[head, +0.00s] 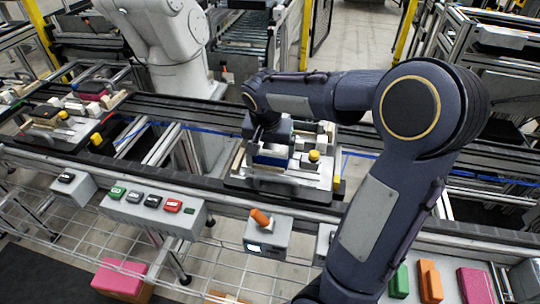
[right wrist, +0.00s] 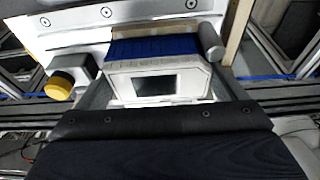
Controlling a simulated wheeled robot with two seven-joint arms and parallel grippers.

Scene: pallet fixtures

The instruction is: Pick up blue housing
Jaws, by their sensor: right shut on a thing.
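The blue housing (head: 270,160) is in the pallet fixture (head: 290,183) on the conveyor, in the middle of the head view. Only a blue strip of it shows below my right gripper (head: 266,147). My right arm reaches in from the lower right, and its gripper is down at the housing, shut on it. The finger contact is hidden. My left gripper is in neither view.
A yellow knob (head: 314,155) stands on the fixture just right of the housing. A second loaded pallet (head: 50,127) sits farther left on the conveyor. A white robot arm (head: 165,40) stands behind. A button box (head: 152,207) and an orange-handled box (head: 267,236) line the front rail.

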